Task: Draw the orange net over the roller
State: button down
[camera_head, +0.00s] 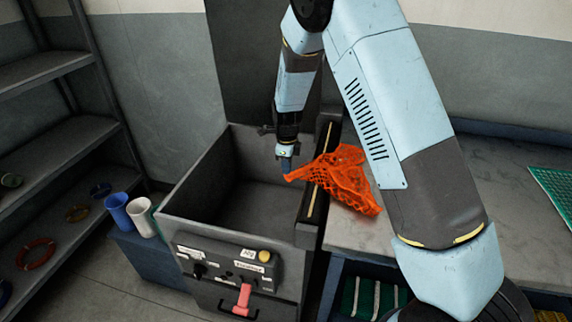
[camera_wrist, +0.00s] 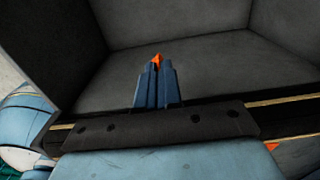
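The orange net (camera_head: 347,180) lies partly on the grey table and stretches left across the roller (camera_head: 312,198) at the right rim of the dark bin. Its left end narrows to a point at my gripper (camera_head: 287,172), which hangs over the bin's open top. In the wrist view my gripper's blue fingers (camera_wrist: 157,80) are closed together, with a bit of orange net (camera_wrist: 156,61) showing at their tips. Another scrap of net shows at the lower right of that view. The middle of the roller is hidden by the net in the head view.
The dark open bin (camera_head: 185,197) has a front control panel (camera_head: 228,265) with a red lever (camera_head: 243,298). Blue (camera_head: 118,211) and white (camera_head: 142,216) cups stand to its left, near shelves (camera_head: 52,70).

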grip_release()
dwell(1.2)
jog(key=shift+r, duration=0.1)
jog(key=shift+r, duration=2.65)
jog(key=shift+r, duration=0.15)
